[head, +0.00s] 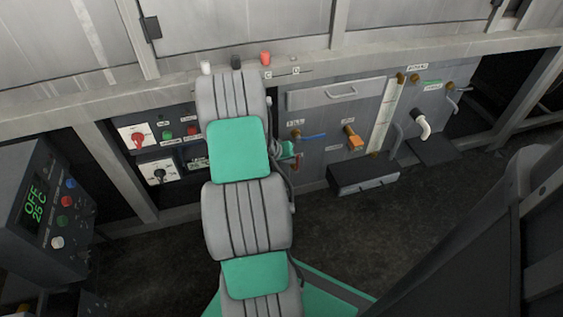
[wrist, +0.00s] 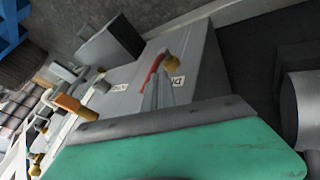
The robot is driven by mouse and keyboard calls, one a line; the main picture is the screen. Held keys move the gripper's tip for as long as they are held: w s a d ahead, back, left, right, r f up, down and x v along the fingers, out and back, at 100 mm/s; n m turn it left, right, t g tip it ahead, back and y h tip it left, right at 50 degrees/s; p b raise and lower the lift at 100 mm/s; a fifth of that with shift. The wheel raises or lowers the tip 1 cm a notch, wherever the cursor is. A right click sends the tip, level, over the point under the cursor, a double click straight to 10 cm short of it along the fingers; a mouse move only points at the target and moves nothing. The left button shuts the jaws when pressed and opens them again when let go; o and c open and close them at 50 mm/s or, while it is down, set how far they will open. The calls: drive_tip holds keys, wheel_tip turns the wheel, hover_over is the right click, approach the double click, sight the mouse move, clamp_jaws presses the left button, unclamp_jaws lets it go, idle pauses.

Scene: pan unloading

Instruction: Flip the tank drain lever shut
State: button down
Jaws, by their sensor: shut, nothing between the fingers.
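The drain lever is a red handle (wrist: 151,76) on a brass valve (wrist: 173,62), beside a partly hidden label starting "DR", in the wrist view. In the head view only a bit of red (head: 299,160) shows beside my gripper (head: 293,155), which my arm mostly hides. In the wrist view my gripper (wrist: 158,90) is shut and empty, its grey fingers pointing at the panel just beside the red handle. I cannot tell whether they touch it.
A dark box (head: 362,178) juts out below. A white spout (head: 424,127) is farther right. A control box (head: 50,212) stands at left. Floor at centre right is clear.

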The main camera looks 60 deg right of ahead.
sight(298, 156)
drive_tip(key=s+d+t+y+p, duration=0.1)
drive_tip(key=s+d+r+t+y+p, duration=0.1)
drive_tip(key=p, duration=0.1)
drive_tip(key=shift+s, duration=0.15)
drive_tip(key=shift+s+d+f, duration=0.2)
drive_tip(key=shift+d, duration=0.15)
drive_tip(key=shift+r, duration=0.1)
